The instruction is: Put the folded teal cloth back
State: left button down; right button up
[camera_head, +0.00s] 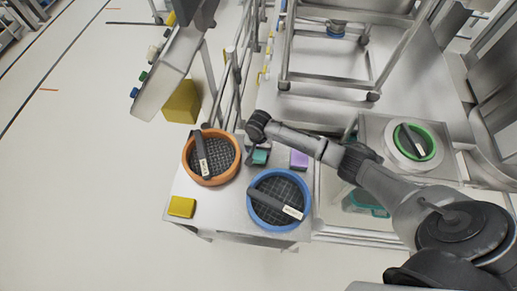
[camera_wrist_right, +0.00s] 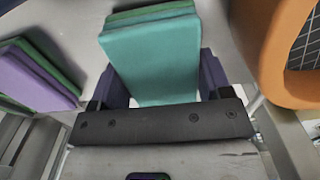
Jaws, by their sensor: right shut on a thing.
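The folded teal cloth (camera_wrist_right: 150,60) is between the two fingers of my right gripper (camera_wrist_right: 165,85) in the right wrist view. The gripper is shut on it. In the head view the teal cloth (camera_head: 260,156) shows small, below the end of my right arm and between the orange and blue round bins. The wrist hides part of it, and I cannot tell whether it touches the table. A green layer shows at the cloth's far edge in the wrist view. My left gripper is not in view.
A purple folded cloth (camera_head: 299,160) lies right of the teal one. An orange bin (camera_head: 188,165) and a blue bin (camera_head: 253,212) stand close by on the table (camera_head: 222,215). A yellow cloth (camera_head: 181,207) lies at the front left. A green-rimmed bin (camera_head: 431,141) is right.

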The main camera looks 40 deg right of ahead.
jog(key=shift+f, duration=0.3)
jog(key=o, duration=0.8)
notch_tip(320, 180, up, 12)
jog(key=p, duration=0.2)
jog(key=shift+r+p, duration=0.2)
jog(key=shift+p, duration=0.15)
dwell(0.4)
